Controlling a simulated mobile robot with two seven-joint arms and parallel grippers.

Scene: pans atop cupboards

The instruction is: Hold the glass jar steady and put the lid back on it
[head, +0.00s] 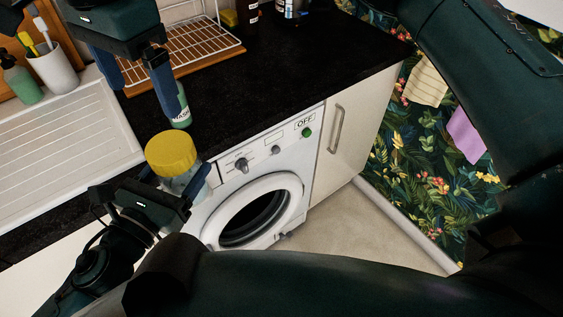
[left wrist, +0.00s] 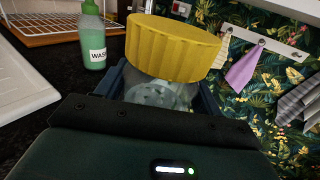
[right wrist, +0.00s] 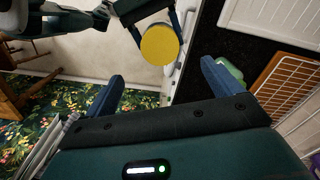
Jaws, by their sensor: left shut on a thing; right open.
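The clear glass jar (head: 183,183) is held between the fingers of my left gripper (head: 172,190), in front of the counter edge. It also shows in the left wrist view (left wrist: 160,93). The yellow ribbed lid (head: 171,152) sits over the jar's mouth; I cannot tell whether it is fully seated. The lid shows in the left wrist view (left wrist: 173,47) and from above in the right wrist view (right wrist: 160,44), where it hides most of the jar. My right gripper (head: 145,98) is open and empty above the counter, apart from the lid.
A white draining board (head: 70,125) is at left. A washing machine (head: 255,205) stands below. The floor in front is clear.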

